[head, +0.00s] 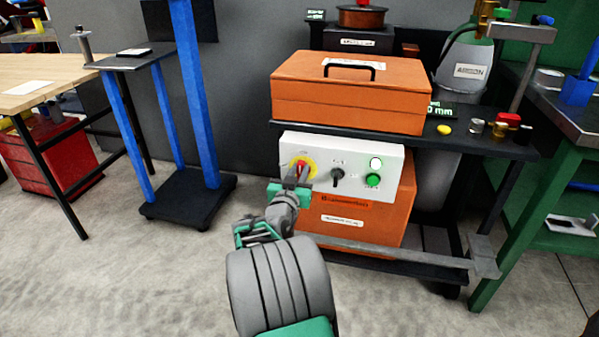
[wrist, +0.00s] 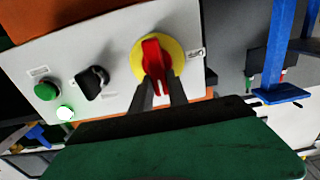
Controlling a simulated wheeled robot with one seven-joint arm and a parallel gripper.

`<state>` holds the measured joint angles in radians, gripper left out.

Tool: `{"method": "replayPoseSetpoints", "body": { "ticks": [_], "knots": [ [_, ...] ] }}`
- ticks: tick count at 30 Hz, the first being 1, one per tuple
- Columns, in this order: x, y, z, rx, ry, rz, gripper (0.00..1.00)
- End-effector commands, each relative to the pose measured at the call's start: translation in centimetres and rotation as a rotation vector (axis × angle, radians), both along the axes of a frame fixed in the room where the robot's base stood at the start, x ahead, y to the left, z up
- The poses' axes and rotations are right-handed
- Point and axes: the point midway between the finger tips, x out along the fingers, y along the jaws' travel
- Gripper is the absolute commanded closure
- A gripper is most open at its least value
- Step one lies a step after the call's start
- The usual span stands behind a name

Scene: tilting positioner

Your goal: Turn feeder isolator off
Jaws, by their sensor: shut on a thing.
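The feeder isolator is a red rotary handle on a yellow round plate (head: 313,160), at the left end of a white control panel (head: 320,148). In the wrist view the red handle (wrist: 152,54) stands roughly upright in the picture on its yellow plate (wrist: 137,62). My gripper (head: 297,178) is in front of the panel, and in the wrist view its two dark fingers (wrist: 156,88) are shut on the lower part of the red handle. The handle's lower end is partly hidden between the fingers. The panel's labels are too small to read.
A black selector knob (head: 337,175) and a green button (head: 373,180) sit right of the isolator, with a lit lamp (head: 376,163) above the button. An orange toolbox (head: 350,92) rests on the black cart above. Open floor lies to the left.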

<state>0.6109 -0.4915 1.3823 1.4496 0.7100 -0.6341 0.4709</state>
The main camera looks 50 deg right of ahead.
Motion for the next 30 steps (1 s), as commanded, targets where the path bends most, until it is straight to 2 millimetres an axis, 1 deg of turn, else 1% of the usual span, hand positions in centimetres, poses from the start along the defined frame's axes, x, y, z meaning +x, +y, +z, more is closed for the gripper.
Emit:
{"method": "replayPoseSetpoints", "body": {
  "ticks": [1,3,19,26,30],
  "knots": [
    [-0.01,0.01,-0.01,0.000,0.000,0.000,0.97],
    [-0.01,0.01,-0.02,0.000,0.000,0.000,1.00],
    [0.05,0.03,-0.08,-0.011,0.031,0.000,1.00],
    [0.27,0.11,-0.13,-0.056,0.137,-0.001,1.00],
    [0.49,0.22,-0.22,-0.099,0.240,0.001,1.00]
  ]
}}
